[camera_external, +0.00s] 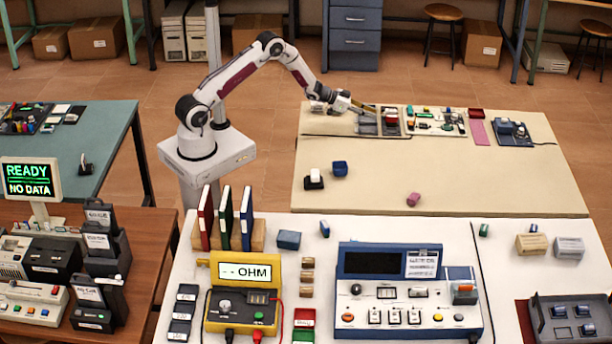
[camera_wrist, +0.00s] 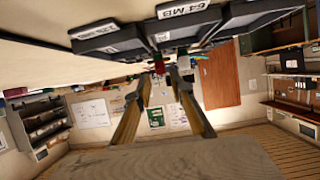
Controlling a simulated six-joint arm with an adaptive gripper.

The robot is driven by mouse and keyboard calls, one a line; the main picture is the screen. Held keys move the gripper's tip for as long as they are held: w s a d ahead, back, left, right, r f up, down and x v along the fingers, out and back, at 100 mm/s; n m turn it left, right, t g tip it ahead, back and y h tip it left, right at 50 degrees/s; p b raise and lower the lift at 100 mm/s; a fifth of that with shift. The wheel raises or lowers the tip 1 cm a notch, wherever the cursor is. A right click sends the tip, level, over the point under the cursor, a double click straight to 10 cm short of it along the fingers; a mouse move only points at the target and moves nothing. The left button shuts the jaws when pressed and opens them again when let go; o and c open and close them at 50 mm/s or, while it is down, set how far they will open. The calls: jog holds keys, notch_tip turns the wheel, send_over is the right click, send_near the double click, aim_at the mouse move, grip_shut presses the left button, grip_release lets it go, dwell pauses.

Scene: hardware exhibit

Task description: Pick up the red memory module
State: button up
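My gripper (camera_external: 370,108) reaches in from the left, low over the far edge of the beige table. In the wrist view its two long tan fingers (camera_wrist: 158,78) are apart, with a gap between the tips. A small red block (camera_external: 391,117), probably the red memory module, sits in a dark tray just right of the fingertips. In the wrist view a small red thing (camera_wrist: 158,66) shows beyond the gap, seemingly the same block. I see no contact. Another dark red piece (camera_external: 476,113) lies farther right, above a pink strip.
A dark tray (camera_external: 366,128) is under the gripper. The wrist view shows a dark tray labelled 64 MB (camera_wrist: 190,22) close by. A board with several coloured parts (camera_external: 436,121) and a blue device (camera_external: 513,132) stand to the right. The table's middle is mostly clear.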

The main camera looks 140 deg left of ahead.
aim_at(386, 118)
jog(key=shift+x, duration=1.1)
jog(key=shift+w+a, duration=0.1)
jog(key=shift+x, duration=2.45)
grip_shut()
